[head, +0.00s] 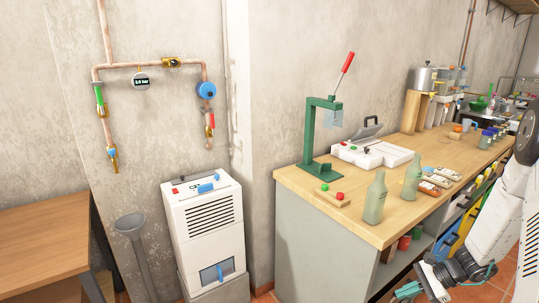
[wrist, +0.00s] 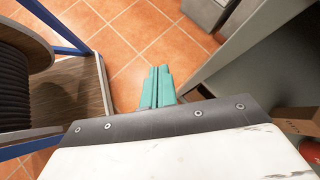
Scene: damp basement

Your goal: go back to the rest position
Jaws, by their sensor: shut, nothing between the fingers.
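My gripper (wrist: 158,86) shows in the wrist view as two teal fingers lying side by side, shut with nothing between them. They point over the tiled floor (wrist: 140,35). In the head view my arm comes in from the right edge and hangs low in front of the workbench (head: 325,205). The teal gripper (head: 408,290) is at the bottom edge there, partly cut off. It is below the bench top and apart from the things on it.
A cable reel (wrist: 25,75) on a blue-framed stand is close on the left in the wrist view. The bench's grey side (wrist: 245,75) is close on the right. A white dehumidifier (head: 205,225) stands left of the bench. Glass bottles (head: 375,200) stand near the bench's front edge.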

